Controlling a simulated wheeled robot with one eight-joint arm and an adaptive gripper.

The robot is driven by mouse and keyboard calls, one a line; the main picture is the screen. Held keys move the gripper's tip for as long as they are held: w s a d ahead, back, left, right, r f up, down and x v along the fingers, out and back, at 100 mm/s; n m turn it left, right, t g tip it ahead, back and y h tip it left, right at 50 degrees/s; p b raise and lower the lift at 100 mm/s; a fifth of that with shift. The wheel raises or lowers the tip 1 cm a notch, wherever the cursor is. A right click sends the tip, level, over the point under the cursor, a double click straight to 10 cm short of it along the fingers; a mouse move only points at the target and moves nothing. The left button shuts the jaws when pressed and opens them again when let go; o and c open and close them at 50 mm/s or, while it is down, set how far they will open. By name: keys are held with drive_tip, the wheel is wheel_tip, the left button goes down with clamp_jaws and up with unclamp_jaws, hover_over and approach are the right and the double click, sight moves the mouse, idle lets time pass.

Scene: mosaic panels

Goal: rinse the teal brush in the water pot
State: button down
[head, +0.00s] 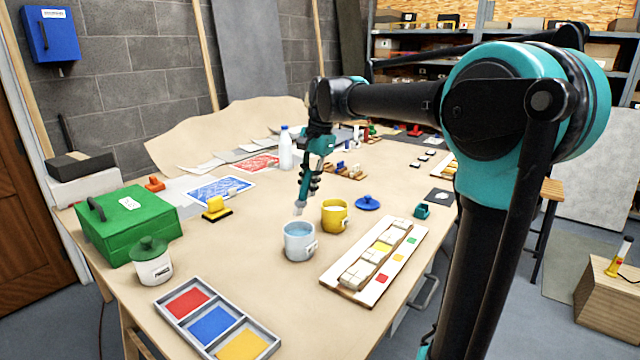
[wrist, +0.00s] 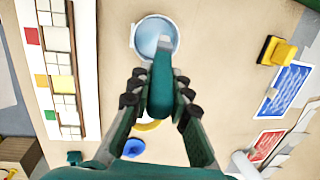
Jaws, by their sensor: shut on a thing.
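My gripper (head: 309,190) is shut on the teal brush (wrist: 160,88) and holds it above the table. The brush's pale tip (head: 299,208) points down in the head view, a little above the rim of the water pot. The water pot (head: 299,248) is a pale grey-blue mug with a label and blue water inside. In the wrist view the pot (wrist: 136,40) is at the top, and the far end of the brush overlaps its opening. The fingers hide part of the brush handle.
A yellow mug (head: 334,222) stands close behind the pot at right. A board of tiles (head: 347,283) lies to its right. A paint tray (head: 205,351), a lidded jar (head: 153,267) and a green box (head: 126,232) stand at left. Bare table lies left of the pot.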

drive_tip(key=shift+f, duration=2.9)
drive_tip(key=shift+f, duration=0.55)
drive_tip(key=shift+r, duration=0.1)
drive_tip(key=shift+r, duration=3.45)
